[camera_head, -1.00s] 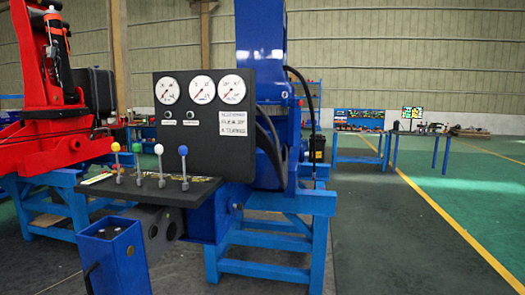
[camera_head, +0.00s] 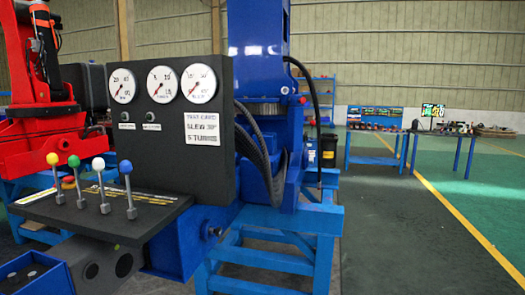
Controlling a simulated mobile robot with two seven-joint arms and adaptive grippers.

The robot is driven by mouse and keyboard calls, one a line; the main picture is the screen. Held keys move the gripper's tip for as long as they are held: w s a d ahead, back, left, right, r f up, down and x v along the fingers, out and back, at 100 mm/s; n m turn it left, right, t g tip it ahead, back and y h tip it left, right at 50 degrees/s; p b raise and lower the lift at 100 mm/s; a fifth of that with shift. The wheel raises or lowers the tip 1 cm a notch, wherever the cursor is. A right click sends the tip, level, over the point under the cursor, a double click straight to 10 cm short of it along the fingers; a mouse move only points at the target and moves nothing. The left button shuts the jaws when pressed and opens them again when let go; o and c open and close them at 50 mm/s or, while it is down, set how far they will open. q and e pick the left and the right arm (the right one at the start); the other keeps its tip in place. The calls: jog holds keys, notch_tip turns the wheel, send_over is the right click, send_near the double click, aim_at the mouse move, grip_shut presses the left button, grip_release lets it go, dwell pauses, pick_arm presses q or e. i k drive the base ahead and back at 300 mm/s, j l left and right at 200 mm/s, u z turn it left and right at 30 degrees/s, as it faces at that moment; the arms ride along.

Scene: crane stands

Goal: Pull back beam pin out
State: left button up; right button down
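A blue crane unit on a blue stand fills the middle of the head view. Its black control panel (camera_head: 165,120) carries three round white gauges and a label. Several levers with coloured knobs stand on the black shelf (camera_head: 95,212) below. Under the shelf is a grey block (camera_head: 98,265) with dark round holes. I cannot make out the back beam pin for certain. Neither of my grippers is in view.
A blue stand (camera_head: 322,222) supports the crane. A red crane (camera_head: 35,100) is close behind on the left. Black hoses (camera_head: 317,110) hang beside the blue column. Blue tables (camera_head: 372,148) stand farther back right. The floor with the yellow line (camera_head: 450,210) is clear at right.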

aim_at(218, 231)
jog(key=i+l+u, duration=0.1)
jog(key=i+l, duration=0.7)
jog(key=i+l+u, duration=0.15)
jog(key=i+l, duration=0.65)
jog(key=l, duration=0.2)
jog(key=i+l+u, duration=0.15)
jog(key=i+l, duration=0.25)
jog(key=l+u, duration=0.1)
jog(key=u, duration=1.3)
